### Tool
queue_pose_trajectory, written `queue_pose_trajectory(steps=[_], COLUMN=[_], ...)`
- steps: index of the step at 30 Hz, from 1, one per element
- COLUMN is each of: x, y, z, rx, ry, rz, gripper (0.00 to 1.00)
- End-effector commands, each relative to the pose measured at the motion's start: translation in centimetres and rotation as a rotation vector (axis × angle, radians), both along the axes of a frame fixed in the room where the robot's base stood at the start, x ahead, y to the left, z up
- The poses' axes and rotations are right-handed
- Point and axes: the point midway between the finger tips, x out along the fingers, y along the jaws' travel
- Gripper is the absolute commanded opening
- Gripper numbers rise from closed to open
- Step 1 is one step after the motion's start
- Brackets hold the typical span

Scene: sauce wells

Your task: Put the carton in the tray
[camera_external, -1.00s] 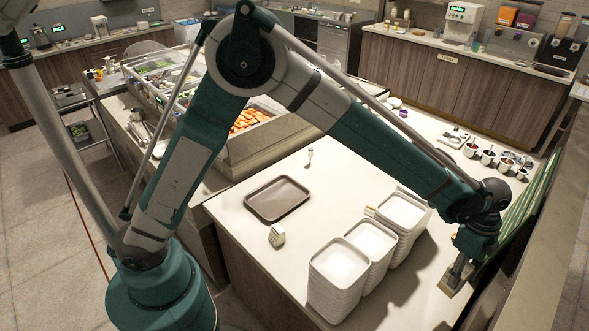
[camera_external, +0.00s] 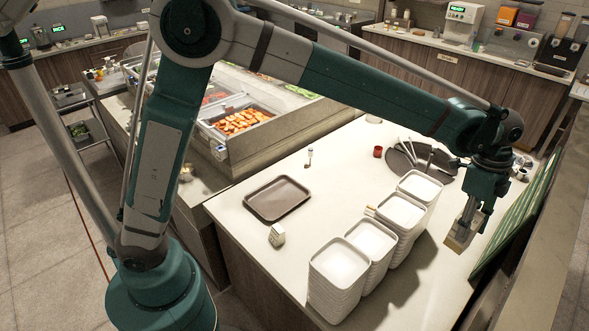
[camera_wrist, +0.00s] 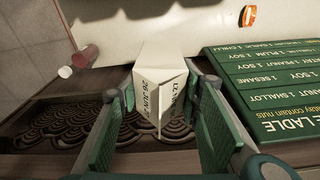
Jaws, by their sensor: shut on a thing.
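My gripper (camera_external: 466,228) is at the right of the external view, shut on a pale carton (camera_external: 458,244) and holding it above the right end of the counter. In the wrist view the white carton (camera_wrist: 160,75), with black date print, sits between the two green fingers of my gripper (camera_wrist: 160,105). A brown rectangular tray (camera_external: 277,198) lies empty on the counter at the left, well away from my gripper. The carton's far side is hidden.
Stacks of white dishes (camera_external: 370,240) stand between my gripper and the tray. A small pale box (camera_external: 277,235) stands in front of the tray. A dark round plate with utensils (camera_external: 420,160) lies behind the stacks. A green menu board (camera_wrist: 270,85) is beside my gripper.

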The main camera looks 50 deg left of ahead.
Motion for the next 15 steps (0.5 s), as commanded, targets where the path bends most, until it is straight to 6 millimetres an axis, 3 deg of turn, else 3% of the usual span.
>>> queue_pose_trajectory(steps=[15], x=[5.2], y=[13.9], z=[0.6], rx=[0.0], ry=[0.0], rz=[0.158], gripper=[0.14])
